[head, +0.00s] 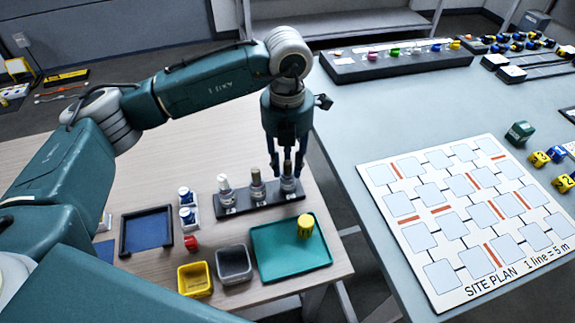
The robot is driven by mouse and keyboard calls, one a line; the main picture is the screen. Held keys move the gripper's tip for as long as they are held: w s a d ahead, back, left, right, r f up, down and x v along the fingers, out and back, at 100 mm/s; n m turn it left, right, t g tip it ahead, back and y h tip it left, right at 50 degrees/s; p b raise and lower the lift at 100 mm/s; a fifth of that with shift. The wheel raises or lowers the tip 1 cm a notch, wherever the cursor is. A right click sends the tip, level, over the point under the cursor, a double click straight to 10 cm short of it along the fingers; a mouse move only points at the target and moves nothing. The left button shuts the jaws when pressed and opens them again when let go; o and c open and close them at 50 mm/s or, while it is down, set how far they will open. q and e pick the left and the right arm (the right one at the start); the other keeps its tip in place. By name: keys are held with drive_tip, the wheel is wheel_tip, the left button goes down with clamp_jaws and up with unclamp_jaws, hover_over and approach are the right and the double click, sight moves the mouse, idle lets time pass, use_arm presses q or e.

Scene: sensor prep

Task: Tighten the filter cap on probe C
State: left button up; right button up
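Three probes stand upright in a black rack on the wooden table in the head view: a left one with a white top (225,188), a middle one with a brownish top (257,183), and a right one (288,184) with a dark grey top. The rack labels are too small to read, so I cannot confirm which is probe C. My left gripper (287,170) points straight down over the right probe. Its fingers are apart on either side of the probe's narrow top, with gaps visible. My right gripper is out of view.
Near the rack are a green tray (275,266) with a yellow cylinder (305,226), a yellow bin (195,290), a grey bin (234,281), a red cap (191,242) and small blue-topped bottles (187,214). A blue-grey table with a site plan board (437,276) is at right.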

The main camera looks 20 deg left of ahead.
use_arm(q)
drive_tip(key=shift+n, duration=0.3)
drive_tip(key=shift+w, duration=0.1)
idle(0.4)
drive_tip(key=c, duration=0.6)
drive_tip(key=shift+c, duration=0.2)
drive_tip(key=shift+f+m+b, duration=0.15)
drive_tip(key=shift+m+b, duration=0.65)
drive_tip(key=shift+m, duration=0.1)
drive_tip(key=m+b, duration=0.1)
drive_tip(key=m, duration=0.2)
drive_tip(key=shift+m+b, duration=0.3)
drive_tip(key=shift+b, duration=0.05)
drive_tip(key=o, duration=0.6)
